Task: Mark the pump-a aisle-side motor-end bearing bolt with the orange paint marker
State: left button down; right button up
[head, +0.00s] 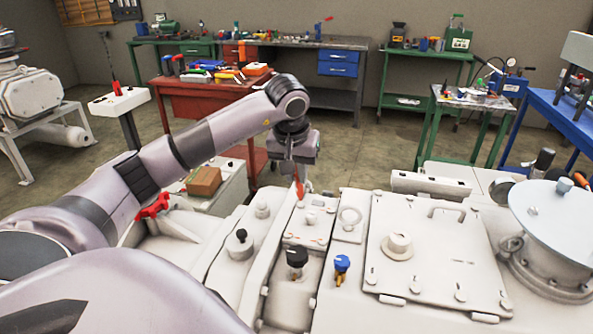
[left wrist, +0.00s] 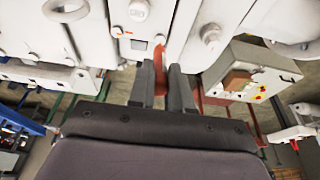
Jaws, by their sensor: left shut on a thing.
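My left gripper (head: 299,172) points down over the white pump housing (head: 340,280), near its back edge. It is shut on the orange paint marker (head: 299,188), whose orange body shows below the fingers. In the left wrist view the marker (left wrist: 159,56) shows as a small orange-red piece between the two dark fingers (left wrist: 160,82). A bolt-like knob (head: 311,218) stands on the small plate just in front of and below the marker. I cannot tell which fitting is the motor-end bearing bolt. My right gripper is not in view.
A red tool cart (head: 206,98) stands farther back.

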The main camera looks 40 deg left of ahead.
pick_arm(q)
jog(key=shift+f, duration=0.55)
dwell(0.8)
dwell(0.6)
jog(key=shift+r+p, duration=1.25)
jog(key=shift+r, duration=1.8)
